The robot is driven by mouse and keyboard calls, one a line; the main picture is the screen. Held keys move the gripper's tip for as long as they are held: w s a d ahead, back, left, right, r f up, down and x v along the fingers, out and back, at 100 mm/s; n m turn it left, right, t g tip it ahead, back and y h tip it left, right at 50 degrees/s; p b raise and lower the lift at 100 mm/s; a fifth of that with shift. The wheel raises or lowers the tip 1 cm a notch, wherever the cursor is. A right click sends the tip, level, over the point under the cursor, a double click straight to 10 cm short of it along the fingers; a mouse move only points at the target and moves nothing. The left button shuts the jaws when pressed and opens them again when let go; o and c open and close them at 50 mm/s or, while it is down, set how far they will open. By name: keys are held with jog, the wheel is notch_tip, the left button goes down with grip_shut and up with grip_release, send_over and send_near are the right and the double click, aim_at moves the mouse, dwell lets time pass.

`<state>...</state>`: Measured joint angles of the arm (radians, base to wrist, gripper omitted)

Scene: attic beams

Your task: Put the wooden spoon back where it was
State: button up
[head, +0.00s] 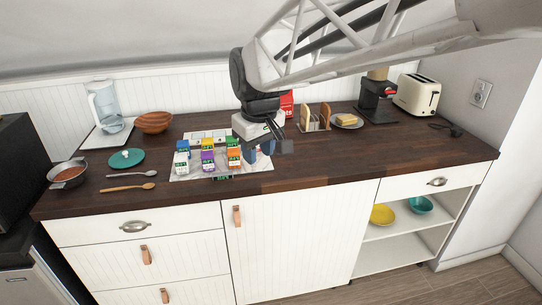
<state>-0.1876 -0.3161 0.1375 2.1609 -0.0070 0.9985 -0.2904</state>
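The wooden spoon (128,188) lies flat on the dark countertop at the front left, its rounded end to the right. A metal spoon (133,175) lies just behind it. My gripper (281,148) is over the middle of the counter, at the right edge of a pale mat with small coloured cartons, well to the right of the wooden spoon and apart from it. A blue thing (262,152) shows right beside the gripper. The fingers are small and dark here, so I cannot tell whether they are open or hold anything.
A saucepan (68,174), a teal lid (126,158), a wooden bowl (153,122) and a jug (106,107) stand on the left. Several cartons (207,160) stand on the mat. A toast rack (315,118), coffee maker (376,100) and toaster (417,94) are at the back right. The front right counter is clear.

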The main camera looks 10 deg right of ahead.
jog(key=s+d+f+m, duration=0.3)
jog(key=s+d, duration=0.2)
jog(key=s, duration=0.5)
jog(key=s+d+f+m, duration=0.2)
jog(key=s+d+f, duration=0.1)
jog(key=s, duration=0.7)
jog(key=shift+d+f+m+t, duration=0.4)
jog(key=shift+d, duration=0.45)
